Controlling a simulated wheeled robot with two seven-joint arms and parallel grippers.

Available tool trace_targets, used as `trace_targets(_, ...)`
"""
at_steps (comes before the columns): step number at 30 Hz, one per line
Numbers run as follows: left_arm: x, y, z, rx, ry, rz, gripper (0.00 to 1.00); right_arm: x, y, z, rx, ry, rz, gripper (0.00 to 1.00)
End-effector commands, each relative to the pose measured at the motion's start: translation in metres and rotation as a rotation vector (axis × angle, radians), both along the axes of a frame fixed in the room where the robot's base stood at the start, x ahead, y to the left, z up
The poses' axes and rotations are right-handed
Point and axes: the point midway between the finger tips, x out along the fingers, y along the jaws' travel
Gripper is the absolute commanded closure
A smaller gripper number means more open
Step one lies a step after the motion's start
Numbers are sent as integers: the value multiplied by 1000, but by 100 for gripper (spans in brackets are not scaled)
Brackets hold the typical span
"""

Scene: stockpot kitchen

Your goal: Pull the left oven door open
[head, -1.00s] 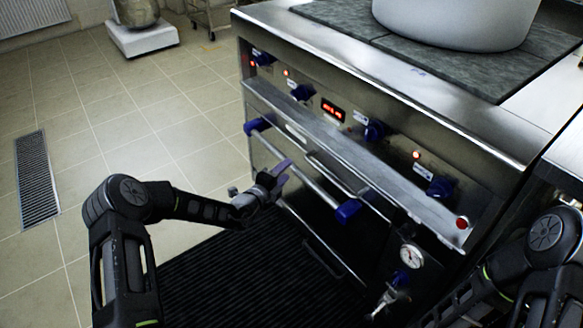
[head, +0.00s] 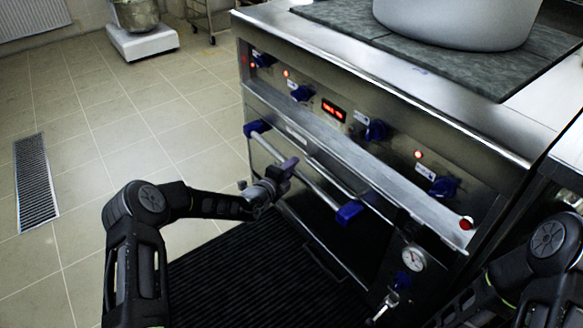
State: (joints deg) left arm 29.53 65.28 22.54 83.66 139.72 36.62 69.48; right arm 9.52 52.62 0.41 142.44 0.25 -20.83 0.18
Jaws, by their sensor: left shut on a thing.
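The oven handle is a pale horizontal bar (head: 324,193) with blue ends, mounted across the front of the steel range (head: 440,110). The dark oven front (head: 350,250) lies behind and below it. It looks shut, though the dark area makes this hard to judge. My left gripper (head: 285,170) reaches in from the left and is shut on the handle bar near its middle. Its fingers partly hide the bar. My right arm shows at the lower right edge, but its gripper is not visible.
Blue knobs (head: 376,130) and a red display (head: 333,110) sit above the handle. A gauge (head: 412,258) and valve are at the lower right. A large pot (head: 455,22) stands on top. A black ribbed mat (head: 235,280) and open tiled floor lie in front.

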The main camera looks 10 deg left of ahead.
Motion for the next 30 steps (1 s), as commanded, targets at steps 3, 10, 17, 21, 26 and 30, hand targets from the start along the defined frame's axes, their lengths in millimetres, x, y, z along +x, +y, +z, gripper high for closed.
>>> trace_targets(3, 0, 0, 0, 0, 0, 0, 92, 0, 0, 0, 0, 0, 0, 50)
trace_targets(10, 0, 0, 0, 0, 0, 0, 100, 0, 0, 0, 0, 0, 0, 50)
trace_targets(17, 0, 0, 0, 0, 1, 0, 100, 0, 0, 0, 0, 0, 0, 50)
trace_targets(21, 0, 0, 0, 0, 1, 0, 100, 0, 0, 0, 0, 0, 0, 50)
trace_targets(26, 0, 0, 0, 0, 1, 0, 100, 0, 0, 0, 0, 0, 0, 50)
trace_targets(30, 0, 0, 0, 0, 1, 0, 100, 0, 0, 0, 0, 0, 0, 50)
